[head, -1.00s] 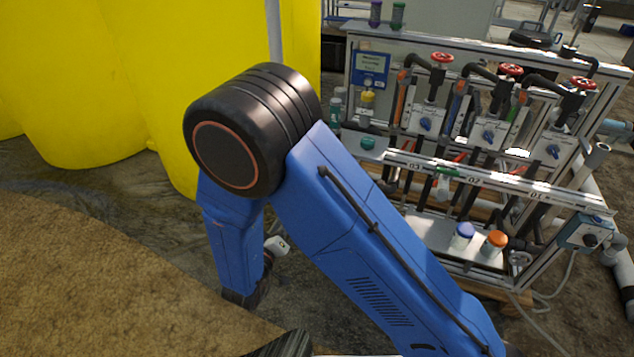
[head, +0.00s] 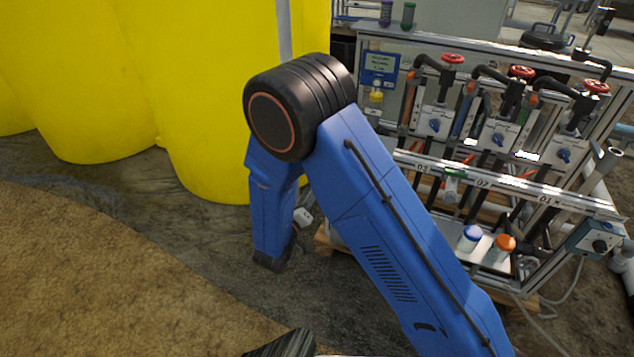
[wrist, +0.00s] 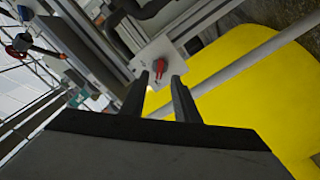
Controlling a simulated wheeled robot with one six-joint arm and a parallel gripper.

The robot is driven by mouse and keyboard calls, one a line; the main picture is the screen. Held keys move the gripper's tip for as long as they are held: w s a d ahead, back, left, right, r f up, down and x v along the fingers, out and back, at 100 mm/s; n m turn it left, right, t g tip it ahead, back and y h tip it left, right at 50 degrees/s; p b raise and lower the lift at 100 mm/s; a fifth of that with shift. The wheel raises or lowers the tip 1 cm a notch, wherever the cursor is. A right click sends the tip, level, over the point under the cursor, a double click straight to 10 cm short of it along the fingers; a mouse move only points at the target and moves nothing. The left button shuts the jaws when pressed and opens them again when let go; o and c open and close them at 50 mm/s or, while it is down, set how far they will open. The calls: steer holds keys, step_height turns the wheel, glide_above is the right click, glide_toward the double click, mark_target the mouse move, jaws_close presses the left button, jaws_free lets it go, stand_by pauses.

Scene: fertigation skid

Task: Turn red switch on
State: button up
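The red switch (wrist: 160,67) sits on a pale square plate (wrist: 152,56) in the wrist view. My gripper (wrist: 160,78) is open and empty, with its two dark fingers apart. The switch shows in the gap between the fingertips, beyond them; I see no contact. The switch's on and off marks are too small to read. In the head view I cannot make out the red switch or my gripper; my blue arm covers part of the skid's left side.
The skid carries red handwheels (head: 452,58), blue knobs on white plates (head: 497,139) and a front rail (head: 520,186). A large yellow tank (head: 195,95) is close on the left. Bare ground lies in front.

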steer(key=shift+x, duration=2.75)
jaws_close()
